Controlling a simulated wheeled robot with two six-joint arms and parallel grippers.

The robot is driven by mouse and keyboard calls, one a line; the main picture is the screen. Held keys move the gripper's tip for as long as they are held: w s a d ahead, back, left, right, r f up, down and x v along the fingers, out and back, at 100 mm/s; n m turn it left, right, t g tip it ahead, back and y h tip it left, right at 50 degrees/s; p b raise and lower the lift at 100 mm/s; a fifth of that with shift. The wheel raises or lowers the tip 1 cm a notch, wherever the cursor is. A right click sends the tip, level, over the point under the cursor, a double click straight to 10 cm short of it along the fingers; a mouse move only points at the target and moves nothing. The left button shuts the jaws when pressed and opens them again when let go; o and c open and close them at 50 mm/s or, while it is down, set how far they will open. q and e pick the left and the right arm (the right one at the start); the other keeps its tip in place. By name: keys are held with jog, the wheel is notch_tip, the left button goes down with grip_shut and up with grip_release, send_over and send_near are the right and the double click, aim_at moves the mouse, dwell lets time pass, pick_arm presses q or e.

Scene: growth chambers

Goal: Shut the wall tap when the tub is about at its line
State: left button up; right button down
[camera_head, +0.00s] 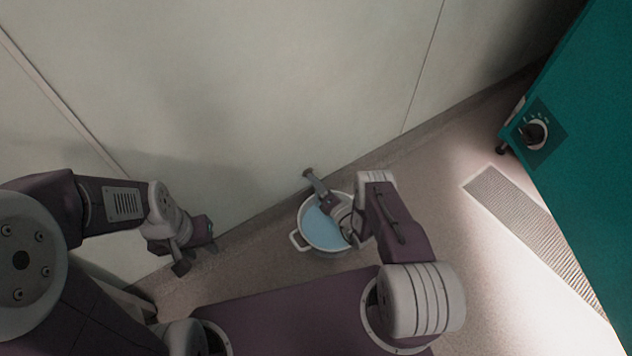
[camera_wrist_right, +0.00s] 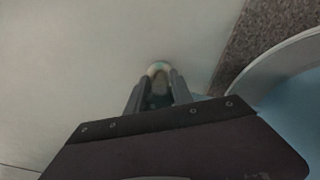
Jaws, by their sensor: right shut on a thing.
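The tub (camera_head: 318,250) is a white round pot with side handles on the floor by the wall, with light blue water in it. Its rim (camera_wrist_right: 272,66) and water also show at the right of the right wrist view. I cannot make out its line. The wall tap (camera_head: 309,174) is a small dark fitting low on the wall, above the tub's back edge. My right gripper (camera_head: 325,196) reaches over the tub and is shut on the tap; in the wrist view its fingers (camera_wrist_right: 157,92) close around a greenish part with a pale round end. My left gripper (camera_head: 195,258) is open, empty, near the wall at left.
A teal cabinet (camera_head: 590,110) with a dial (camera_head: 535,132) stands at the right. A floor grate (camera_head: 530,230) lies in front of it. The floor between tub and grate is clear. The pale wall (camera_head: 240,90) runs close behind the tub and both grippers.

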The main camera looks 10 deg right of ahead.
jog(key=m, duration=0.4)
jog(key=shift+f+m, duration=0.1)
jog(key=shift+m, duration=0.6)
jog(key=c, duration=1.1)
grip_release()
jog(key=shift+s+d, duration=0.15)
jog(key=shift+s, duration=0.1)
jog(key=p+v, duration=0.4)
jog(key=v, duration=0.4)
jog(key=shift+s+d, duration=0.1)
jog(key=shift+s, duration=0.2)
